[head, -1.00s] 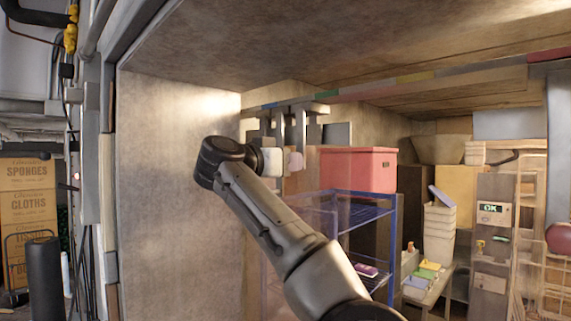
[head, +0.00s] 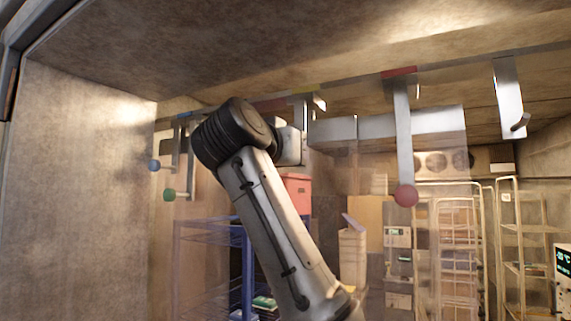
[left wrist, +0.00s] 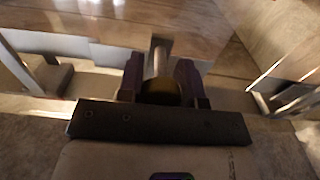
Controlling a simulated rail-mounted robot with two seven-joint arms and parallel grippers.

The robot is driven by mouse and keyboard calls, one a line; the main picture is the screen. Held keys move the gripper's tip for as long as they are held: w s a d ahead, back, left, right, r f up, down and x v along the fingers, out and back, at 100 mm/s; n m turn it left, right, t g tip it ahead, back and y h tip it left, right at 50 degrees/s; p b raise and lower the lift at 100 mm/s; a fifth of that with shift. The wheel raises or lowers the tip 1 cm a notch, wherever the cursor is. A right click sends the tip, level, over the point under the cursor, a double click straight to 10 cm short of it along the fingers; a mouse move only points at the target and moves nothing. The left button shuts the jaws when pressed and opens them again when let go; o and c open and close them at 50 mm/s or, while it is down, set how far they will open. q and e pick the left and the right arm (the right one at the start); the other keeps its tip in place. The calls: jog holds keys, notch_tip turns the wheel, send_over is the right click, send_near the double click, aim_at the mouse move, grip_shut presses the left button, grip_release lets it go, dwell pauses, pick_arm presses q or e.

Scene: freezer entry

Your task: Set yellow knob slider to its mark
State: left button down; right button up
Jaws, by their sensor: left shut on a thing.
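My left gripper (head: 292,145) is up under the overhead rail (head: 345,85) in the head view, seen from behind its wrist. In the left wrist view its two purple fingers (left wrist: 158,75) are shut on the dark yellow knob (left wrist: 160,92). The knob is hidden in the head view. A metal hanger (head: 305,108) rises just behind the gripper to the rail. A small yellowish strip (head: 311,88) shows on the rail almost directly above; whether hanger and strip line up exactly I cannot tell. My right gripper is not in view.
A red knob (head: 405,196) hangs right of the gripper, its hanger below a red strip (head: 398,72). A blue knob (head: 154,165) and a green knob (head: 169,195) hang to the left. Another metal bracket (head: 508,90) is at far right. Blue shelving (head: 210,235) stands below.

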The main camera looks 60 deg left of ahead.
pick_arm(q)
jog(key=shift+w+d, duration=0.3)
jog(key=shift+d, duration=0.25)
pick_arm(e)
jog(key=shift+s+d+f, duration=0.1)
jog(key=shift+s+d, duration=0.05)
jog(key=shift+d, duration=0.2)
pick_arm(q)
jog(key=c, duration=0.8)
grip_release()
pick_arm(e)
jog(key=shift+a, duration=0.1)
pick_arm(q)
jog(key=shift+s, duration=0.15)
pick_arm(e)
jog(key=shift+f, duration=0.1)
